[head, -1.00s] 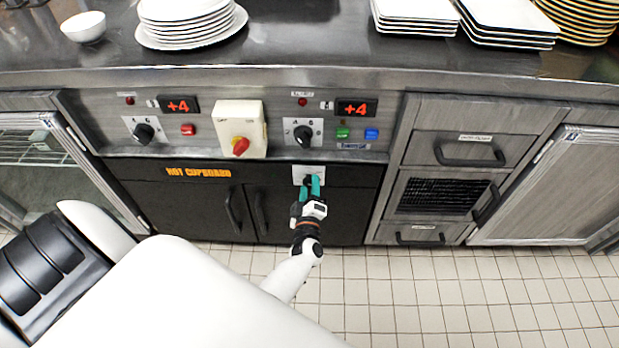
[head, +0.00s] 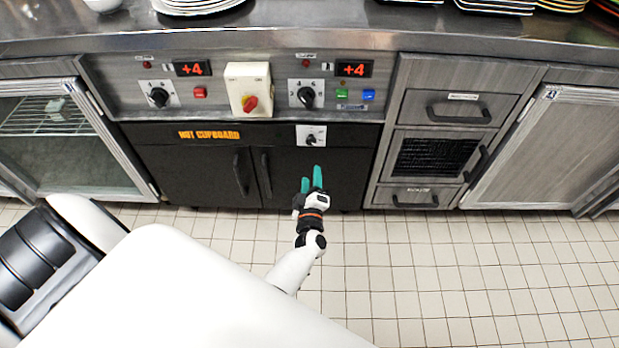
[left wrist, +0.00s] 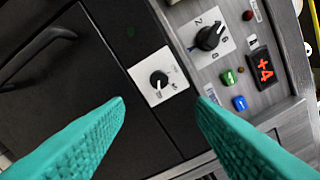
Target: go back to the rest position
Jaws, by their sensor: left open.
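My left gripper (head: 312,180) is open and empty, with teal fingers, in front of the right door of the black hot cupboard (head: 208,165). It is below a small black knob on a white plate (head: 311,136), apart from it. In the left wrist view the two teal fingers (left wrist: 160,115) are spread wide. The small knob (left wrist: 159,82) shows beyond and between them, with nothing held. My right gripper is not in view.
Drawers (head: 446,108) stand at the right. The steel counter (head: 330,36) carries plates at the back. The tiled floor (head: 420,270) is clear.

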